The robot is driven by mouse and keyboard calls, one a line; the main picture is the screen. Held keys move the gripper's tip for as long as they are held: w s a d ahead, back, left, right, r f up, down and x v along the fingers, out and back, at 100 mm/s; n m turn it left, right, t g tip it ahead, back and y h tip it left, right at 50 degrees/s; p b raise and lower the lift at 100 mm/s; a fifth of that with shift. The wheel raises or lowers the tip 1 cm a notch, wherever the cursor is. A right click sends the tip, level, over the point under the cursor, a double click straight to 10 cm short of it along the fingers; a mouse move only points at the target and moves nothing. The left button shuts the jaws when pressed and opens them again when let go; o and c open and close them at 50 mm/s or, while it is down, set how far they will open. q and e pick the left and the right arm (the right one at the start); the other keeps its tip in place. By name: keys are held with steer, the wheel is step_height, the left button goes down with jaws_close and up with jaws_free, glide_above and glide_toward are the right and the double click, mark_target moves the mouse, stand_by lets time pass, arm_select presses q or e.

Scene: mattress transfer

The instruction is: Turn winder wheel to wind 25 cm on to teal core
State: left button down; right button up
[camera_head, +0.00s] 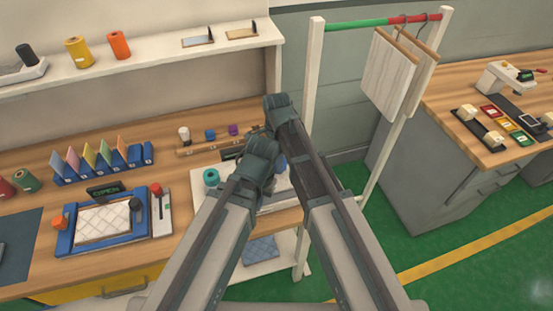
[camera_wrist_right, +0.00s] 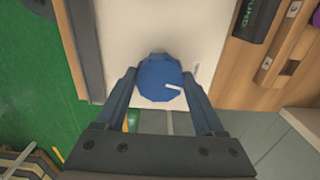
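The blue winder wheel (camera_wrist_right: 158,72) shows in the right wrist view over a pale board (camera_wrist_right: 120,25), with a short white mark near its lower right edge. The fingers of my right gripper (camera_wrist_right: 160,80) lie against both sides of the wheel and look closed on it. In the head view my arms hide most of the winder; a bit of blue (camera_head: 281,162) shows beside them. The teal core (camera_head: 211,177) stands on the pale base left of my arms. Any material wound on it is too small to make out. My left gripper is hidden behind its own arm.
A blue tray (camera_head: 68,240) with a quilted white pad and a red-knobbed lever (camera_head: 157,205) sit to the left. A row of coloured cards (camera_head: 105,160) stands behind. A white rack frame (camera_head: 312,90) with hanging boards (camera_head: 390,75) rises close on the right.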

steer(key=o, duration=0.4)
steer(key=shift+o, duration=0.2)
steer(key=shift+r, duration=0.15)
step_height(320, 180, up, 14)
steer(key=p, duration=1.3)
steer(key=shift+f+p, duration=0.2)
steer(key=shift+p, duration=0.2)
steer(key=shift+d, duration=0.1)
steer(key=s+d+n, duration=0.5)
steer(key=d+n, duration=0.2)
steer(key=d, duration=0.2)
steer(key=s+d+n, duration=0.6)
steer(key=d+n, duration=0.1)
steer(key=d, duration=0.2)
steer(key=s+a+f+n+h+b, duration=0.1)
steer(key=s+a+f+n+b, duration=0.3)
steer(key=a+f+b, duration=0.6)
steer(key=shift+s+a+f, duration=0.2)
steer(key=shift+s+a, duration=0.5)
